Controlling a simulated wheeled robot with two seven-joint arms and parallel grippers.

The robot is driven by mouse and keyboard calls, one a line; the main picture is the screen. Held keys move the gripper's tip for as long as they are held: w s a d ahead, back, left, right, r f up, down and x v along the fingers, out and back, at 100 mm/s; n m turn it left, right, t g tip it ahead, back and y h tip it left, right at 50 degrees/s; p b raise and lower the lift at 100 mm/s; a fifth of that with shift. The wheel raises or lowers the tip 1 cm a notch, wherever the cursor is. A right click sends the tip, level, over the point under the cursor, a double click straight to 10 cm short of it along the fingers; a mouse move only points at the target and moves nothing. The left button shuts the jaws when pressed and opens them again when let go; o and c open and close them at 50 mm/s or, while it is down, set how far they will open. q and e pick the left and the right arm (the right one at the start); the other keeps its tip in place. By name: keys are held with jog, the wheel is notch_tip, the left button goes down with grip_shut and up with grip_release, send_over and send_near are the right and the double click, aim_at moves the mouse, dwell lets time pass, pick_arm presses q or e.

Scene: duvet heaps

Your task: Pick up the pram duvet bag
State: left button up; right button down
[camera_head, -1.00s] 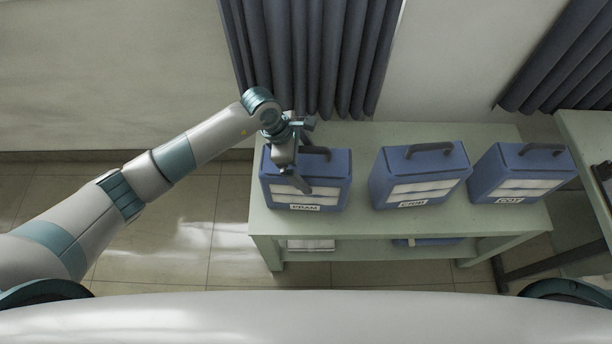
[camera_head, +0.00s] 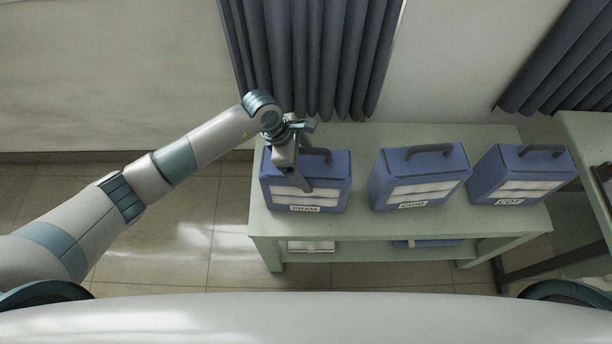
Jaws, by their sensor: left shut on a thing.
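The pram duvet bag (camera_head: 333,190) is a blue bag with a dark handle on top, a pale window and a PRAM label on its front. It stands upright at the left end of the pale green table. My left gripper (camera_head: 304,170) is over the bag's top and front, at the left part of the handle, and is shut on the handle. The fingers partly hide the handle and the bag's front. I cannot see a gap under the bag. My right gripper is not in view.
A similar blue CRIB bag (camera_head: 377,178) and a blue COT bag (camera_head: 485,172) stand to the right on the same table (camera_head: 362,222). A lower shelf holds a white folded item (camera_head: 310,246). Grey curtains (camera_head: 310,60) hang behind. Another table stands at the far right.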

aim_at(309, 151)
pick_arm(q)
jog(key=shift+r, duration=0.2)
notch_tip(309, 151, up, 8)
jog(key=b, duration=0.3)
jog(key=shift+w, duration=0.1)
jog(key=shift+r+b, duration=0.4)
jog(key=shift+r, duration=0.5)
